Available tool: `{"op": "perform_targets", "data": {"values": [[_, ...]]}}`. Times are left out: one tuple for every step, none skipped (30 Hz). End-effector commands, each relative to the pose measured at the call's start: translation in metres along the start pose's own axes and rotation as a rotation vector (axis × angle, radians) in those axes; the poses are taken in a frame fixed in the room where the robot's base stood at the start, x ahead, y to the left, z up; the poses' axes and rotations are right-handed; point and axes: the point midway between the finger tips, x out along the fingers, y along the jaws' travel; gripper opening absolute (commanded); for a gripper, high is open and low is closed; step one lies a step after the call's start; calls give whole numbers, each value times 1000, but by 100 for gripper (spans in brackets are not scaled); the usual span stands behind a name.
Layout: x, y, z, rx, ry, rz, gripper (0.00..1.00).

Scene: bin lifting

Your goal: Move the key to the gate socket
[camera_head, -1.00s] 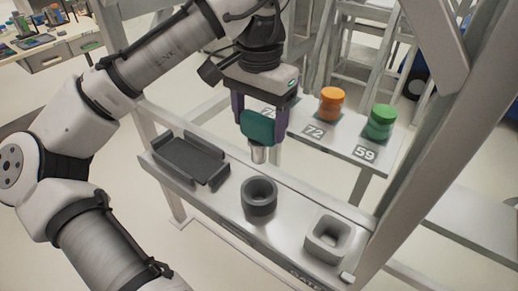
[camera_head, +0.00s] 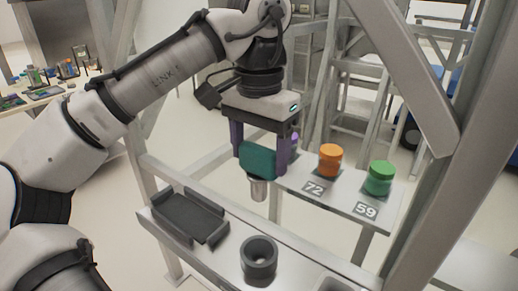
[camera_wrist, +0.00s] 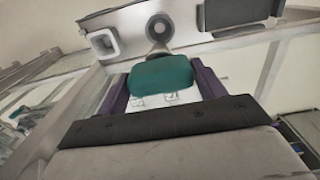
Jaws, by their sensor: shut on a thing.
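The key has a teal block handle (camera_head: 257,160) and a grey metal cylinder below it (camera_head: 258,188). My gripper (camera_head: 259,158) is shut on the teal handle, with its purple fingers on either side. The key hangs upright in the air, above and behind the grey rail. The teal handle also shows between the fingers in the wrist view (camera_wrist: 162,77). A dark round socket (camera_head: 258,257) stands on the rail, below the key and apart from it. In the wrist view the round socket (camera_wrist: 159,28) is just beyond the key. Which socket is the gate socket is not marked.
A dark rectangular tray (camera_head: 187,217) sits on the rail at left. A light square socket (camera_wrist: 103,42) is on the rail's other side. An orange jar (camera_head: 330,160) and a green jar (camera_head: 380,178) stand on a numbered shelf behind. A slanted grey post (camera_head: 425,200) rises at right.

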Motion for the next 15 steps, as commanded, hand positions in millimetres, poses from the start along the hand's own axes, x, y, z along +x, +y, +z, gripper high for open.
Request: {"op": "perform_targets", "data": {"values": [[-5, 0, 0, 0, 0, 0, 25], [-7, 0, 0, 0, 0, 0, 25], [-9, 0, 0, 0, 0, 0, 25], [-11, 0, 0, 0, 0, 0, 25], [-12, 0, 0, 0, 0, 0, 25], [-14, 0, 0, 0, 0, 0, 25], [-15, 0, 0, 0, 0, 0, 25], [-17, 0, 0, 0, 0, 0, 25], [-18, 0, 0, 0, 0, 0, 25], [-20, 0, 0, 0, 0, 0, 25], [-21, 0, 0, 0, 0, 1, 25], [-23, 0, 0, 0, 0, 1, 25], [-24, 0, 0, 0, 0, 1, 25], [-26, 0, 0, 0, 0, 1, 25], [-28, 0, 0, 0, 0, 1, 25]]}}
